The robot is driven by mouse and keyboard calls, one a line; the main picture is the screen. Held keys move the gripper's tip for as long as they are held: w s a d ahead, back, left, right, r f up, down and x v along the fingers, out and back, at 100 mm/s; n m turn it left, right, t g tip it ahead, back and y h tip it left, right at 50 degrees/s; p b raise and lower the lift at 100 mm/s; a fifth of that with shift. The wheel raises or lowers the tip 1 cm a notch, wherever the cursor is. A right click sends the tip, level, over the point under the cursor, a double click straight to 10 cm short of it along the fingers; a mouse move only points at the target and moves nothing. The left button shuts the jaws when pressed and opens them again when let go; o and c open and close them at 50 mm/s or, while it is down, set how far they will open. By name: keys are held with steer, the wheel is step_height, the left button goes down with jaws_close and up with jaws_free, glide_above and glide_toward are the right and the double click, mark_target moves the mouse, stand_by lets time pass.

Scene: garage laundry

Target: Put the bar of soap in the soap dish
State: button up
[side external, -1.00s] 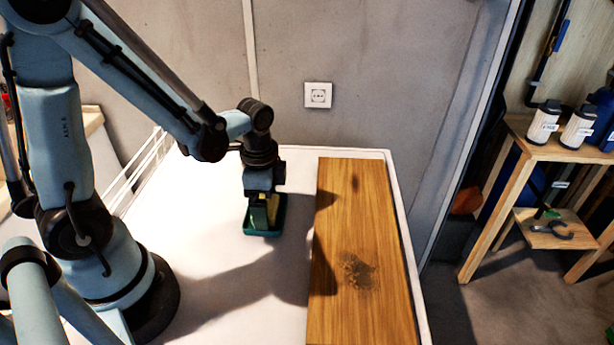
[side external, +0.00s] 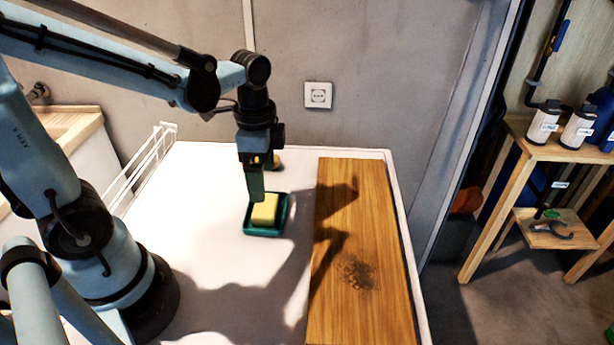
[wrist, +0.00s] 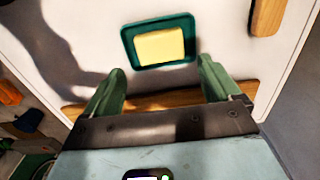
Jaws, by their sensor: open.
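The yellow bar of soap (side external: 264,209) lies inside the green soap dish (side external: 250,232), which stands on the white tabletop left of the wooden board. In the wrist view the soap (wrist: 160,46) lies within the rim of the dish (wrist: 129,44), a little tilted in the picture. My gripper (side external: 258,190) is above the dish, pointing down. In the wrist view my gripper (wrist: 162,67) has its two green fingers wide apart with nothing between them. In the side view a finger covers part of the dish's far left side.
A dark-stained wooden board (side external: 335,270) lies to the right of the dish. A small brown thing (side external: 276,162) shows partly behind my gripper. A white wire rack (side external: 150,150) is at the left table edge. The front of the tabletop is clear.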

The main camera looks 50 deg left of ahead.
steer(key=r+n+t, duration=0.1)
steer(key=n+t, duration=0.1)
steer(key=n, duration=0.1)
steer(key=d+r+n+t, duration=0.1)
steer(key=r+n+t, duration=0.1)
steer(key=n, duration=0.1)
steer(key=d+r+n+t, duration=0.1)
steer(key=r+n+t, duration=0.1)
steer(key=n+t, duration=0.1)
steer(key=shift+r, duration=0.1)
stand_by(0.3)
